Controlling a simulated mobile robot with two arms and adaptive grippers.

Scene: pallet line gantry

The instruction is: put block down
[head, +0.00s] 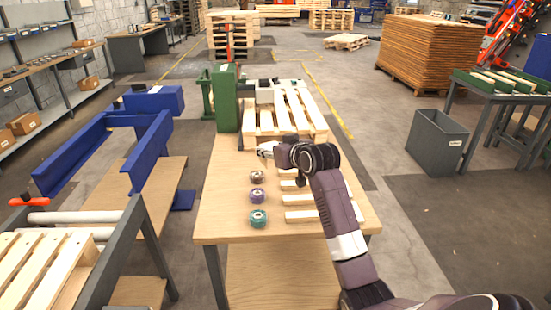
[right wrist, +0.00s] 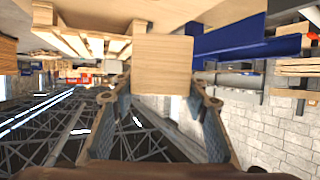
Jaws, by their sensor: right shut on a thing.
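In the right wrist view a plain light wooden block (right wrist: 162,65) sits between the fingertips of my right gripper (right wrist: 160,95), which is shut on it. In the head view my right gripper (head: 266,151) is above the wooden worktable (head: 222,205), near the front of the pallet (head: 265,122). The block is largely hidden by the gripper there, and I cannot tell whether it touches anything below. My left gripper is not in view.
Brown (head: 256,176), purple (head: 257,195) and teal (head: 258,218) rolls stand left of several wooden slats (head: 305,214) on the table. A green machine (head: 227,100) stands at its back left. The table's left front is clear. A grey bin (head: 436,139) stands right.

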